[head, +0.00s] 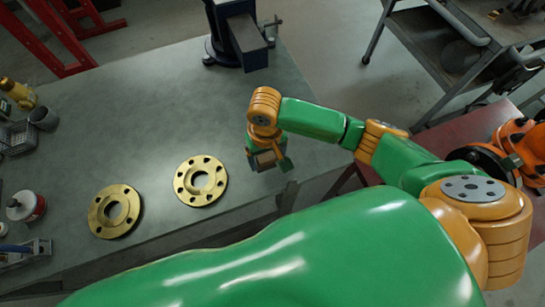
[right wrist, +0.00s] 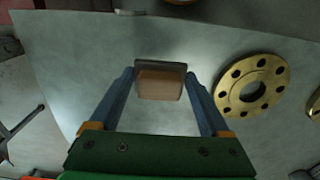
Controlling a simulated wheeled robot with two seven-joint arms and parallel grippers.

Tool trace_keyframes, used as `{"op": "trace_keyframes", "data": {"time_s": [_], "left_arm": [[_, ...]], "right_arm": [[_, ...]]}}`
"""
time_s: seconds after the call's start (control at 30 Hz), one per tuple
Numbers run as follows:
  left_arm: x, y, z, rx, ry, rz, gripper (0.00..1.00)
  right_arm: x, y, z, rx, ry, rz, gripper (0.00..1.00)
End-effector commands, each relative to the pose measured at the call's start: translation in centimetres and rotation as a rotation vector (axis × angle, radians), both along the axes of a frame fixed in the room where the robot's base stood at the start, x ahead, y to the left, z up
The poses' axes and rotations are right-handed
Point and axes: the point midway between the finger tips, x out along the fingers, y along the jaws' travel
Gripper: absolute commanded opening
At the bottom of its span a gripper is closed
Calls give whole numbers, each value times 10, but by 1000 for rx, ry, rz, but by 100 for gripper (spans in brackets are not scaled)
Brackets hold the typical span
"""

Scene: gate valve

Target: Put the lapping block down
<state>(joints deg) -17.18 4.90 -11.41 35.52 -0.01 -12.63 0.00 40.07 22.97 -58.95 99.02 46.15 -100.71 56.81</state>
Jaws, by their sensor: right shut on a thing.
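The lapping block (right wrist: 160,85), a tan block with a grey plate along its far side, sits between the fingers of my right gripper (right wrist: 160,76) in the right wrist view. The gripper is shut on it. In the head view my right gripper (head: 268,157) is low over the grey bench (head: 130,110), near its front edge and right of the brass flanges. The block (head: 264,158) shows there only in small part. I cannot tell whether its underside touches the bench. My left gripper is not in view.
Two brass flanges lie flat on the bench, one close by (head: 184,184) and one farther left (head: 98,215). A blue vise (head: 246,40) stands at the back. Cans and a basket (head: 17,137) line the left end. The bench middle is clear.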

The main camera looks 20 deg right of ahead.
Motion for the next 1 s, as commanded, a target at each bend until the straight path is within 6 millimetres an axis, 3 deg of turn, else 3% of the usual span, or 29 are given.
{"op": "trace_keyframes", "data": {"time_s": [0.2, 0.33, 0.7, 0.73, 0.8, 1.0], "left_arm": [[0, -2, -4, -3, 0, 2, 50], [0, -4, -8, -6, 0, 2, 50], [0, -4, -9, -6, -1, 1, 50], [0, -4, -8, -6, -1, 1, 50], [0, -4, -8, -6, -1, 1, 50], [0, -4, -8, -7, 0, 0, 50]], "right_arm": [[17, -18, -30, -2, 0, -3, 20], [16, -17, -54, -2, 0, 1, 20], [16, -16, -60, 0, -2, 1, 20], [16, -16, -60, 0, -2, 1, 89], [16, -16, -60, 0, -2, 1, 100], [16, -16, -58, 0, -2, 1, 100]]}}
